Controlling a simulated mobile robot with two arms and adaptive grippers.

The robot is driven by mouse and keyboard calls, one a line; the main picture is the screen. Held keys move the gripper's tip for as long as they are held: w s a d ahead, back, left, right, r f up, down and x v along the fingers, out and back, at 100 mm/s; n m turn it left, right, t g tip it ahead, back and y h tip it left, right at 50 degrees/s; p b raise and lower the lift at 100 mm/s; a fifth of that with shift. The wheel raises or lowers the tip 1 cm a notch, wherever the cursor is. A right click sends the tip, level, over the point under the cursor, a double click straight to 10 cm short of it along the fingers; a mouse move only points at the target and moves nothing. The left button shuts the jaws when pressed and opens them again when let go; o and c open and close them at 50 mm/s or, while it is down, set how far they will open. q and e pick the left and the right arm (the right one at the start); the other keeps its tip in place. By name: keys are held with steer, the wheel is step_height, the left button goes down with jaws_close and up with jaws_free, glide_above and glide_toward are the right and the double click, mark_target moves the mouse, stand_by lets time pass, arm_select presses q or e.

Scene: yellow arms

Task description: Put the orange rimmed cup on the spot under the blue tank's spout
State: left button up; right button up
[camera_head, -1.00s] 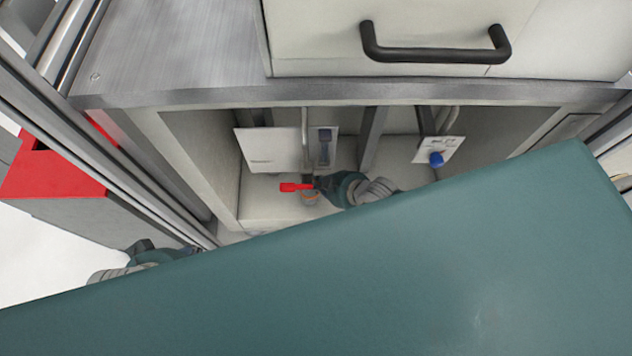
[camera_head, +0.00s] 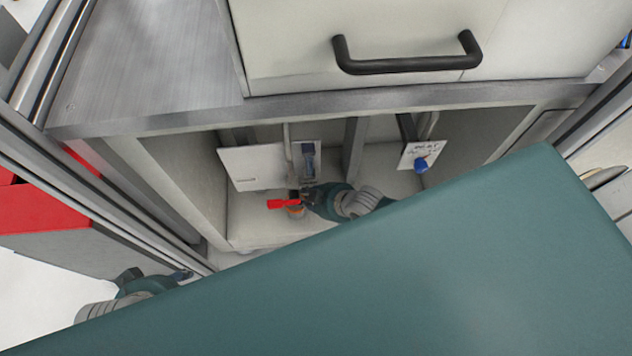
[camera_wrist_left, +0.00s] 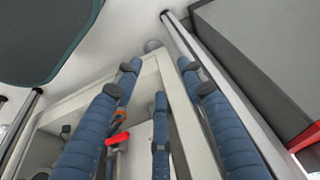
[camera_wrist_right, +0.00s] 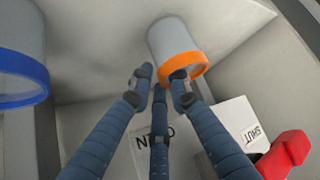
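The orange rimmed cup (camera_head: 297,211) stands in the low bay under the red handle (camera_head: 283,204). My right gripper (camera_head: 303,197) is beside it. In the right wrist view the grey cup (camera_wrist_right: 176,36) has its orange rim towards me. The fingertips of my right gripper (camera_wrist_right: 162,78) are partly drawn together at the rim, one overlapping it; whether they clasp it is unclear. The blue handle (camera_head: 421,164) hangs at the bay's right; the spot under it is hidden. My left gripper (camera_wrist_left: 160,72) is open and empty outside the bay.
A blue rimmed cup (camera_wrist_right: 20,50) stands close at the left in the right wrist view. White cards (camera_head: 250,167) hang behind the handles. A grey post (camera_head: 353,148) divides the bay's back. A red-topped box (camera_head: 40,210) stands left. My teal body hides the foreground.

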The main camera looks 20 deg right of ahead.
steer(key=p+v, duration=0.4)
steer(key=v, duration=0.6)
arm_select(q)
step_height(320, 180, down, 13)
steer(key=shift+w+d+f+g, duration=0.15)
steer(key=shift+g, duration=0.25)
arm_select(e)
steer(key=s+d+f+m+g+h, duration=0.1)
steer(key=s+m+g+h, duration=0.1)
steer(key=s, duration=0.3)
steer(key=s+d+f+m+g+h, duration=0.1)
steer(key=s+d+m+g+h, duration=0.1)
steer(key=s, duration=0.4)
steer(key=shift+s+f+g, duration=0.3)
steer(key=shift+f+g, duration=0.1)
